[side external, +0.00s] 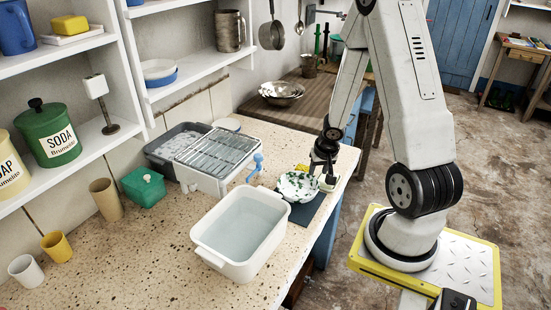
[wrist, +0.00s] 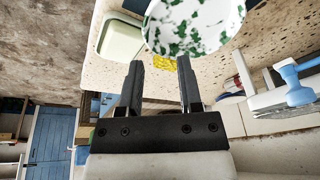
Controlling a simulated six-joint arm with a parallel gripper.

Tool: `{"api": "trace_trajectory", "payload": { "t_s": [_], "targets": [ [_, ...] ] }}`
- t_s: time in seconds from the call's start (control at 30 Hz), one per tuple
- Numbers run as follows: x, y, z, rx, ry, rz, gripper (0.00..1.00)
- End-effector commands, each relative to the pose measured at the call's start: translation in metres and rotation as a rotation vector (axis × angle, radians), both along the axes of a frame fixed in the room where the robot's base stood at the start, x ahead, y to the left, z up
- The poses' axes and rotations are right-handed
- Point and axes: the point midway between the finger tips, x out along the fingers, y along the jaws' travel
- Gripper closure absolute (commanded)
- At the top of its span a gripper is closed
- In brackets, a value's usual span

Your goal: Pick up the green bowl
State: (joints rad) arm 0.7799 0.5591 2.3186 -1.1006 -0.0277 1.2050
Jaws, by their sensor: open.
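The green bowl (side external: 298,186) is white with green speckles and sits on a dark mat (side external: 309,211) on the speckled counter near its front edge. It also shows at the top of the wrist view (wrist: 195,24), partly cut off by the frame. My gripper (side external: 326,173) is beside the bowl, to its right in the side view. In the wrist view my gripper (wrist: 160,64) has its two fingers apart with nothing held between them. The bowl lies beyond the fingertips. Whether a finger touches it I cannot tell.
A white basin of water (side external: 240,231) stands left of the bowl, with a blue-handled tap or brush (side external: 256,166) behind it. A pale green dish (wrist: 122,40) and a yellow object (wrist: 160,62) lie near the bowl. A drying rack (side external: 216,152) stands further back.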

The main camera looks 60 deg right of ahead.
Motion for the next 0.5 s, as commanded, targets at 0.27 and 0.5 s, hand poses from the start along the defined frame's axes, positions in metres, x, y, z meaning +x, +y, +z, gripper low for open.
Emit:
{"api": "trace_trajectory", "payload": {
  "t_s": [0.27,0.5],
  "targets": [
    [-0.01,0.005,-0.002,0.114,-0.084,-0.333,0.55],
    [-0.017,0.011,-0.004,0.223,-0.146,-0.618,0.55]
  ]
}}
